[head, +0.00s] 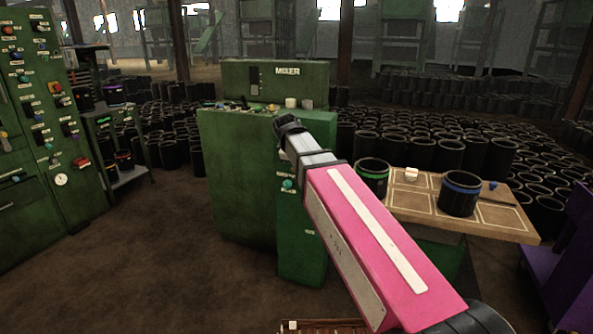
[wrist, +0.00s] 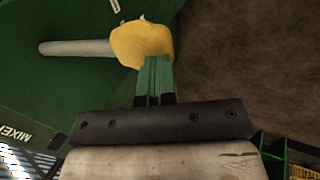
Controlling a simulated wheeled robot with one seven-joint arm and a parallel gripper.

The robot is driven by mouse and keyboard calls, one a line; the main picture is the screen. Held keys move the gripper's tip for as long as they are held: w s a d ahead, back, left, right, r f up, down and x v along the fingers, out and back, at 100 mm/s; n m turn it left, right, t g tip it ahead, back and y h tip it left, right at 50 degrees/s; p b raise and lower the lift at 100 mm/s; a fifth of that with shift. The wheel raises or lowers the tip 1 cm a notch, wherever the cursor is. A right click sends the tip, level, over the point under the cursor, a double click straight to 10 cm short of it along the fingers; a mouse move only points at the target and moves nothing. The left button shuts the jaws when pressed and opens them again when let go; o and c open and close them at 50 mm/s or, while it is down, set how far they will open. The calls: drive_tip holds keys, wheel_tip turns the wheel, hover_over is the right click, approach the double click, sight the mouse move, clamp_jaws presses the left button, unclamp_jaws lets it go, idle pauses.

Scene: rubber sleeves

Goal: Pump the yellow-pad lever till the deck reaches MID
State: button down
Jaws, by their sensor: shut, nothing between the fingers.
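The yellow pad (wrist: 140,44) is a rounded lump on the end of a pale rod-like lever (wrist: 75,48), which runs left across a green surface in the wrist view. My gripper (wrist: 154,62) is shut and empty, its green fingertips overlapping the near edge of the pad in that view. I cannot tell whether they touch it. In the head view my gripper (head: 285,122) is at the green mixer cabinet (head: 237,165), and the pad and lever are hidden or too small to pick out. I cannot make out the deck or a MID mark.
A wooden board (head: 440,222) to the right bears a green-banded sleeve (head: 372,177), a blue-banded sleeve (head: 461,195) and a small white block (head: 411,174). A green control panel (head: 40,130) stands left. Brown floor (head: 150,270) is open between panel and mixer. Many black sleeves fill the back.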

drive_tip(key=v, duration=0.6)
drive_tip(key=shift+s+a+r, duration=0.2)
drive_tip(key=shift+s, duration=0.2)
idle(0.7)
